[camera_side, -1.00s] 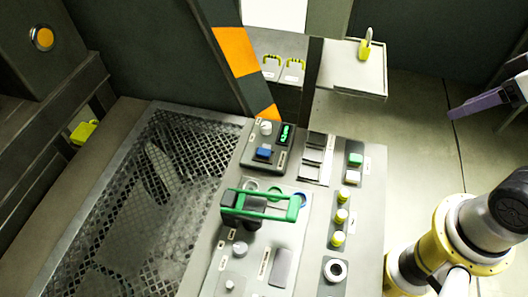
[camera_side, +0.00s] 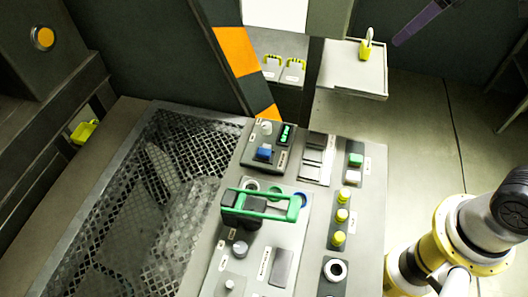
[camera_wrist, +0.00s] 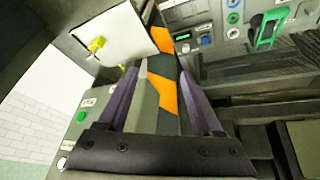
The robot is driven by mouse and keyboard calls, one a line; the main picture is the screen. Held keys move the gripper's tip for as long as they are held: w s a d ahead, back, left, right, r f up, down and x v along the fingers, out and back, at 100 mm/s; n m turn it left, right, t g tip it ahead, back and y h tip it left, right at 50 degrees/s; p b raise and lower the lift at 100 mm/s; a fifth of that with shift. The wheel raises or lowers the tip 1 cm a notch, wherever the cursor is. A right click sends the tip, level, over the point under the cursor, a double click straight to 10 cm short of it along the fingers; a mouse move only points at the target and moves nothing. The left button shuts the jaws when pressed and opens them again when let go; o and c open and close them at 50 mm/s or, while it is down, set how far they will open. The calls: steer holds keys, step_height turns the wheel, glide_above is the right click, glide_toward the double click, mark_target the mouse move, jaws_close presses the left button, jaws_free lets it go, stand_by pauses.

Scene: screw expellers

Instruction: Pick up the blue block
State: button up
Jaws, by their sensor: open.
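The blue block (camera_side: 264,152) sits on a small dark control box (camera_side: 252,167) at the top of the grey console in the side view. It also shows small near the top of the wrist view (camera_wrist: 206,41), right of the fingers. My gripper (camera_wrist: 159,73) is open and empty, its two purple fingers spread apart in the wrist view. In the side view only a purple finger (camera_side: 424,22) shows at the top right edge, far from the block and above the floor. The rest of the gripper is out of that view.
A green-handled device (camera_side: 262,205) stands on the console (camera_side: 205,285) just below the block. Yellow buttons (camera_side: 340,217) line its right side. A white shelf (camera_side: 352,78) with a yellow item (camera_side: 366,46) and an orange-striped post (camera_side: 238,52) stand behind.

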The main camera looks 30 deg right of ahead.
steer(key=w+a+f+n+g, duration=0.2)
steer(key=w+a+f, duration=0.2)
steer(key=w+a, duration=0.5)
steer(key=n+g, duration=0.3)
steer(key=n, duration=0.1)
glide_above(262, 151)
steer(key=a, duration=0.1)
steer(key=shift+h, duration=0.4)
step_height(262, 151, down, 25)
steer(key=shift+f, duration=0.15)
steer(key=f, duration=0.2)
steer(key=d+f, duration=0.1)
steer(key=f, duration=0.2)
steer(key=shift+f, duration=0.65)
jaws_close()
